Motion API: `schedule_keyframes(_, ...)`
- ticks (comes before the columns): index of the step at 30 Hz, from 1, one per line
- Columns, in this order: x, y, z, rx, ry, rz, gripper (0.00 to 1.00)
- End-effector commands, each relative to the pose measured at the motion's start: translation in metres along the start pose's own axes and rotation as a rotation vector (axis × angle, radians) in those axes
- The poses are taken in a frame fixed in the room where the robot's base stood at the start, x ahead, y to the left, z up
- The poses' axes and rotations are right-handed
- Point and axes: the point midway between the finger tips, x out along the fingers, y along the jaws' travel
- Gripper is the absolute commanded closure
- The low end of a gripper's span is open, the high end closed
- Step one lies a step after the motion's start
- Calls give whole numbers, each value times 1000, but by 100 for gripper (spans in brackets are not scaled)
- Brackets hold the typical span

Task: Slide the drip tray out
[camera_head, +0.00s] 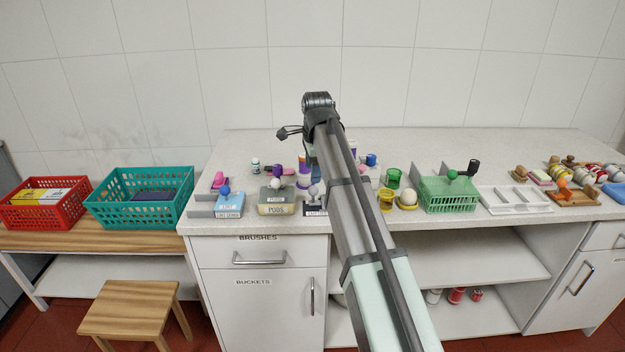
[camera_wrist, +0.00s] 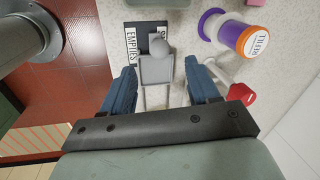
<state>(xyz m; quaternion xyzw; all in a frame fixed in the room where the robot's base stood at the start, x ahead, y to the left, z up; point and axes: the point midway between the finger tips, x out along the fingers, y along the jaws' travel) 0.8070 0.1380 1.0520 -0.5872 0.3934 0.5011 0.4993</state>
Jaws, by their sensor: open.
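No thing in view is clearly marked as the drip tray. A green basket-like rack (camera_head: 450,195) stands on the right half of the counter; any tray under it is hard to make out. A white tray with compartments (camera_head: 516,201) lies just right of it. Between and beyond the fingers in the wrist view is a dark box labelled EMPTIES (camera_wrist: 132,42) with a grey piece and ball (camera_wrist: 157,68). The wrist view shows neither rack nor white tray.
A PODS box (camera_head: 277,208) and a LINT box (camera_head: 229,205) stand at the counter's left. Yellow and green cups (camera_head: 386,200) stand left of the rack. Brushes (camera_head: 574,192) crowd the right end. Teal (camera_head: 140,207) and red baskets (camera_head: 28,212) sit on a lower bench.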

Motion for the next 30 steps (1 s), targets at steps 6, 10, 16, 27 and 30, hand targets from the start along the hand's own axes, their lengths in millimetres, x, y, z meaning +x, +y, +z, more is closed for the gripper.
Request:
schedule_keyframes(6,-35,-1,0,0,-1,-2,40)
schedule_keyframes(10,-48,-1,0,0,-1,-1,40)
schedule_keyframes(16,-58,0,0,0,-1,-1,40)
schedule_keyframes(27,-58,1,2,-6,-3,0,40)
schedule_keyframes(30,-47,5,14,-56,-27,1,40)
